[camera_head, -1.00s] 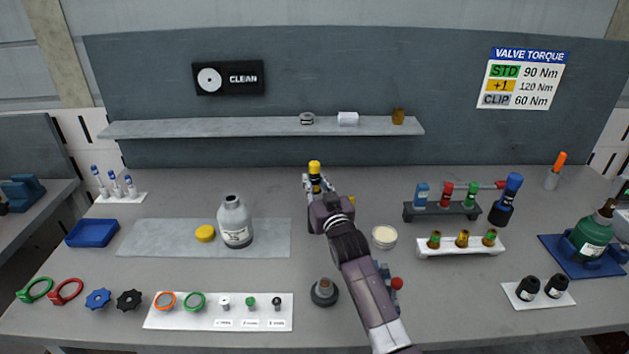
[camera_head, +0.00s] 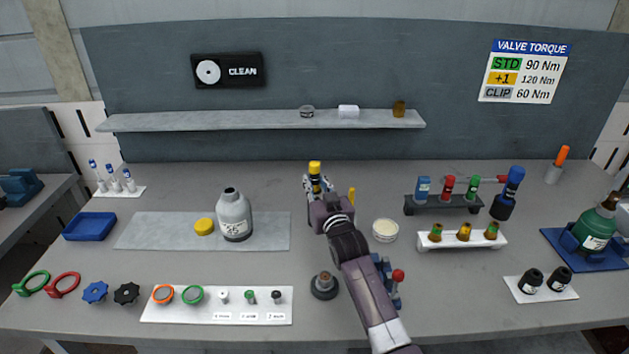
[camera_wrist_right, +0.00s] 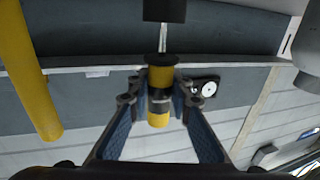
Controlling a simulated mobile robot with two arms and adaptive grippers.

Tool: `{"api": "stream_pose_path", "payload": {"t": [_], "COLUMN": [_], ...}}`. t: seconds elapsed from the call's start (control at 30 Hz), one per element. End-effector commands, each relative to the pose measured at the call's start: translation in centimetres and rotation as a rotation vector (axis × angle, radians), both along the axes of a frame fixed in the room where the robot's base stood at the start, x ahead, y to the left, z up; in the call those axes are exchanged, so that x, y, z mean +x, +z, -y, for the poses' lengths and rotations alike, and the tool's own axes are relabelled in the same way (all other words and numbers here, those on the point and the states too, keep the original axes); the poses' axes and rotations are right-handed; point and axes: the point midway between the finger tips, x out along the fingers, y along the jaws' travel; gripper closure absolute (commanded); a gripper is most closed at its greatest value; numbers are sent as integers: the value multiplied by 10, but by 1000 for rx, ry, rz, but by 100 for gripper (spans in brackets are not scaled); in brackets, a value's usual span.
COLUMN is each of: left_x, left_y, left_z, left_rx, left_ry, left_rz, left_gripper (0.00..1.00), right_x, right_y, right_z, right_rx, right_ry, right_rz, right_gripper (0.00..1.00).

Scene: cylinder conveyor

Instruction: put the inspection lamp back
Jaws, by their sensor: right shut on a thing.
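The inspection lamp appears to be the yellow-and-black cylinder (camera_head: 314,168) held upright over the middle of the bench. My right gripper (camera_head: 317,186) is shut on it. In the right wrist view the cylinder (camera_wrist_right: 159,118) sits between the two fingertips (camera_wrist_right: 160,90), with yellow at both ends and a dark band between. A dark round stand (camera_head: 323,287) with a brownish top is on the bench nearer the front, left of my right forearm. Which place belongs to the lamp cannot be told. My left gripper is out of view.
A grey bottle (camera_head: 234,222) stands on a grey mat (camera_head: 155,234) to the left. A round white dish (camera_head: 385,231) and a dark rack (camera_head: 440,206) are to the right. A blue-grey fixture with a red knob (camera_head: 398,275) is beside my forearm. A shelf (camera_head: 240,121) runs behind.

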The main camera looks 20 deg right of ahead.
Motion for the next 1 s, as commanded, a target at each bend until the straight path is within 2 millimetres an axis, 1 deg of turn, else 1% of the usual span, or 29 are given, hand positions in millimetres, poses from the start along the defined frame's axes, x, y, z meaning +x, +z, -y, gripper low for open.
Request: {"api": "stream_pose_path", "payload": {"t": [1.0], "left_x": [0], "left_y": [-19], "left_z": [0], "left_rx": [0], "left_ry": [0], "left_rz": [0], "left_gripper": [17], "right_x": [0], "right_y": [-26], "right_z": [0], "right_rx": [1], "right_ry": [0], "right_rz": [1], "right_gripper": [100]}}
